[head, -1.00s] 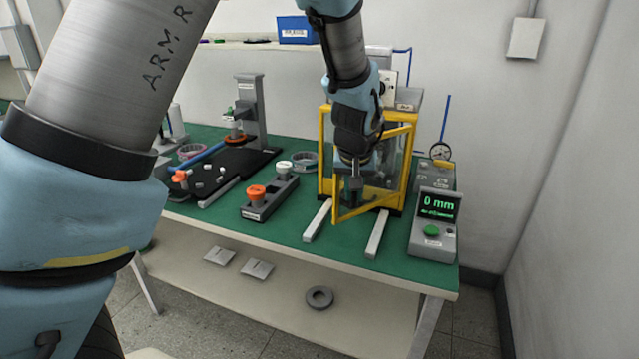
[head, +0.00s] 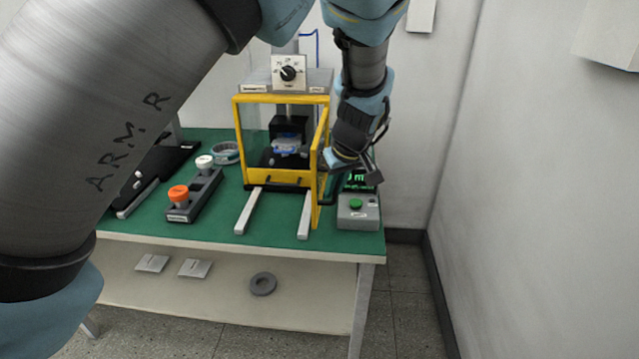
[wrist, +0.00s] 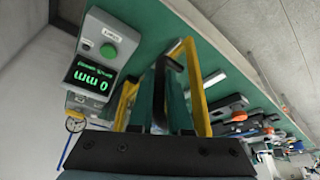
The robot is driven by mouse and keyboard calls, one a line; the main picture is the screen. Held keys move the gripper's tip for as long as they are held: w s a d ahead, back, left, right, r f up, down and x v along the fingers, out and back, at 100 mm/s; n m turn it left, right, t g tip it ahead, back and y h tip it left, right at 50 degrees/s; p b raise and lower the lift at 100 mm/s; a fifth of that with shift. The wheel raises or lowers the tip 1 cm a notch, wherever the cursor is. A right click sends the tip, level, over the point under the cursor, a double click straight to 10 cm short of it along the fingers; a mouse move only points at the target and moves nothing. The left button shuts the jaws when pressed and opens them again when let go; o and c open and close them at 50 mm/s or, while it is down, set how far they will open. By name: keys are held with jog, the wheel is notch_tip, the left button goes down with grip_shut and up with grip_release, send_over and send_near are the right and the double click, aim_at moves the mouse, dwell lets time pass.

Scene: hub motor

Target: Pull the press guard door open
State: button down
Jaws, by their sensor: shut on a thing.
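The press guard door (head: 319,175) is a yellow-framed clear panel, swung out from the right side of the press (head: 283,180) toward the front. In the head view it is seen nearly edge-on, and the press front stands open. A blue-and-white part sits inside on a black block (head: 290,145). My gripper (wrist: 166,90) is shut on the black door handle (wrist: 171,62) in the wrist view. In the head view my wrist is right of the door and hides much of the grip.
A control box (head: 357,208) with a green button and 0 mm display stands close right of the door and my gripper. Two pale rails (head: 250,210) lie before the press. A block with orange and white knobs (head: 192,195) is left. The wall is right.

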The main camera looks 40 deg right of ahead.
jog(key=shift+s+d+n, duration=0.3)
jog(key=c, duration=0.9)
grip_release()
jog(key=shift+o, duration=0.2)
jog(key=b+v, duration=0.3)
jog(key=v, duration=0.7)
jog(key=shift+r, duration=0.4)
jog(key=shift+s, duration=0.1)
